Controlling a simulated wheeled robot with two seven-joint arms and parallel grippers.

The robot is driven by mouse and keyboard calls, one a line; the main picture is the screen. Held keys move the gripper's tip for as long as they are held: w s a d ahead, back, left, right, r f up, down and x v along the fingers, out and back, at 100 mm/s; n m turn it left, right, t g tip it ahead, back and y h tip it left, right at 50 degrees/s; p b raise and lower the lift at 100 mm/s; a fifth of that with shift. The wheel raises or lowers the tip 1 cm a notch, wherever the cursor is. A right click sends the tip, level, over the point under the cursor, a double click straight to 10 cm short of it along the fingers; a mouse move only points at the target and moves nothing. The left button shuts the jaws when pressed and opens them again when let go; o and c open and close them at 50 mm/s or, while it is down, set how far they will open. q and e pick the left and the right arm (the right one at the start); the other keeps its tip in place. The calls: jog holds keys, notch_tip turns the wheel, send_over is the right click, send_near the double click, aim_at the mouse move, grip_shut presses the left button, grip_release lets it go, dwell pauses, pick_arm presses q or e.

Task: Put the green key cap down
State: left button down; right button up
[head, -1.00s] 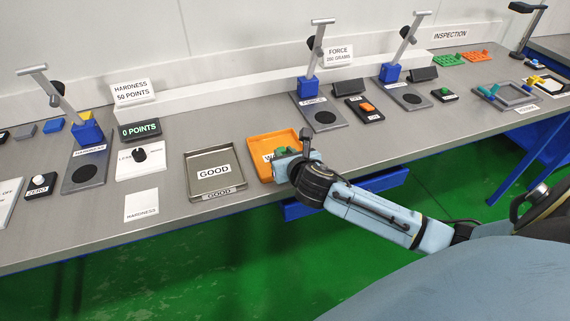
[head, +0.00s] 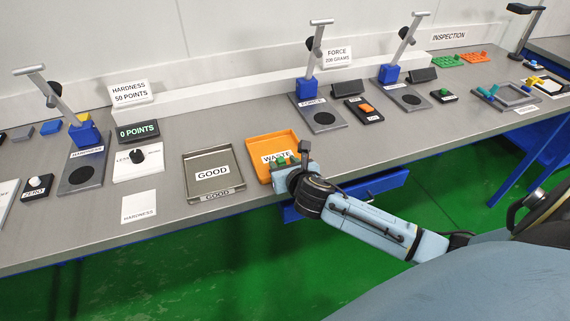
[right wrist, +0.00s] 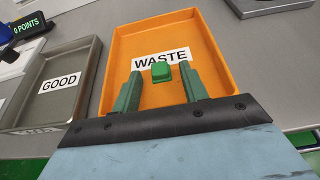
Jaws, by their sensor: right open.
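The green key cap (right wrist: 161,72) is in the orange WASTE tray (right wrist: 207,50), by the lower edge of the WASTE label in the right wrist view. My right gripper (head: 287,164) is over the near part of the tray, which also shows in the head view (head: 262,138). Its two dark green fingers are spread wide on either side of the cap, with a clear gap on each side. The cap is not gripped. Whether it lies fully flat on the tray floor is hard to tell. My left gripper is not in view.
The grey GOOD tray (head: 232,183) stands left of the WASTE tray and looks empty. Force testers (head: 321,119) stand behind to the right. Bare bench lies to the right of the WASTE tray.

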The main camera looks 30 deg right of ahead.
jog(key=shift+r, duration=0.2)
jog(key=p+v, duration=0.2)
jog(key=v, duration=1)
jog(key=shift+f, duration=0.1)
jog(key=s+d+f+m+g, duration=0.15)
jog(key=f+m, duration=0.25)
jog(key=f, duration=0.5)
jog(key=s+d+f+m+g, duration=0.1)
jog(key=s+f+m+g, duration=0.2)
jog(key=f, duration=0.6)
jog(key=s+f+m+g+y, duration=0.1)
jog(key=s+f+m+g, duration=0.1)
jog(key=s+f+m, duration=0.45)
jog(key=s+f+m+g, duration=0.1)
jog(key=s+f+m, duration=0.25)
jog(key=f, duration=0.55)
jog(key=s+a+f+m+g, duration=0.1)
jog(key=s+a+f+m, duration=0.1)
jog(key=s, duration=0.5)
jog(key=s+a+f+m+g+y, duration=0.1)
jog(key=s+a+f+m+g, duration=0.1)
jog(key=s+f+m, duration=0.3)
jog(key=s+a+f+m+g+y, duration=0.1)
jog(key=s+a+f+m, duration=0.2)
jog(key=s+m, duration=0.4)
jog(key=s+f, duration=0.1)
jog(key=s, duration=0.2)
jog(key=shift+f, duration=0.25)
